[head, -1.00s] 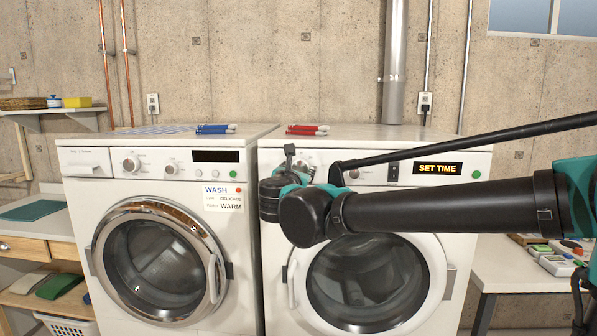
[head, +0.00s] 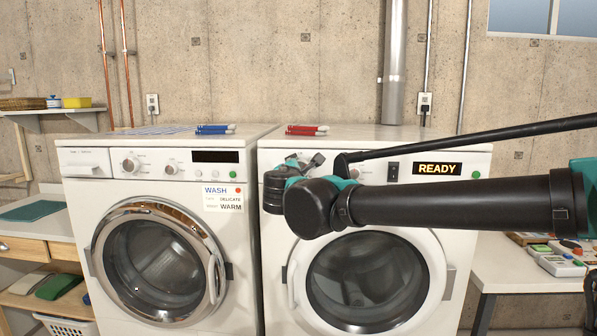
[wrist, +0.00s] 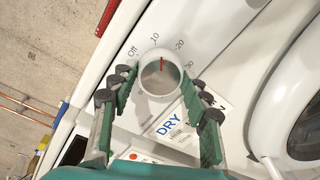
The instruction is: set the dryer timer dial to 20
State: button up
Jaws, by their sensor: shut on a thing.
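The dryer (head: 372,215) is the white machine on the right in the head view. Its display (head: 437,169) reads READY. The timer dial (wrist: 154,82) is a round pale knob with a red pointer line, in the upper middle of the wrist view. Labels Off, 10, 20 and 30 run around it. The red line lies between 10 and 20. My gripper (wrist: 160,76) has one green-padded finger on each side of the dial and is shut on it. In the head view my gripper (head: 297,167) and arm hide the dial.
A washer (head: 75,215) stands to the left, with a note sheet on its front. Red markers (head: 307,130) lie on the dryer top and blue ones (head: 215,129) on the washer. A card reading DRY (wrist: 176,122) is below the dial. A side table (head: 525,278) is at right.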

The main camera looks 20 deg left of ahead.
jog(key=shift+d+m+y, duration=0.1)
jog(key=shift+m+y, duration=0.2)
jog(key=shift+m, duration=3)
jog(key=o, duration=1.2)
jog(key=shift+c, duration=0.2)
jog(key=v, duration=1.2)
jog(key=shift+w+d, duration=0.1)
